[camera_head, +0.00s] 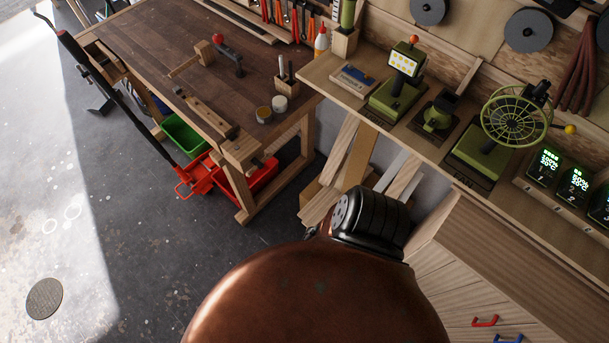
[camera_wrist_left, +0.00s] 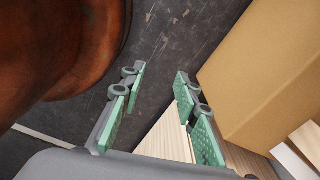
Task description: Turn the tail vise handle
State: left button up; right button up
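The wooden workbench (camera_head: 150,45) stands at upper left in the head view. Its tail vise (camera_head: 240,149) is a pale wooden block at the bench's near end. A small part that looks like the vise handle (camera_head: 257,163) sticks out there, but it is too small to make out clearly. My left gripper (camera_wrist_left: 160,82) shows only in the left wrist view, with its green-padded fingers apart and nothing between them. It is away from the vise, over the floor beside pale boards and a cardboard box. My right gripper is in neither view.
A red crate (camera_head: 262,176) and a green crate (camera_head: 184,135) sit under the bench. Loose boards (camera_head: 342,150) lean between bench and shelf. A cardboard box (camera_wrist_left: 270,75) is close to my left gripper.

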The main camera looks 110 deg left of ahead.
aim_at(258, 164)
jog(key=i, duration=0.45)
jog(key=u, duration=3.55)
jog(key=i, duration=0.5)
jog(key=u, duration=0.05)
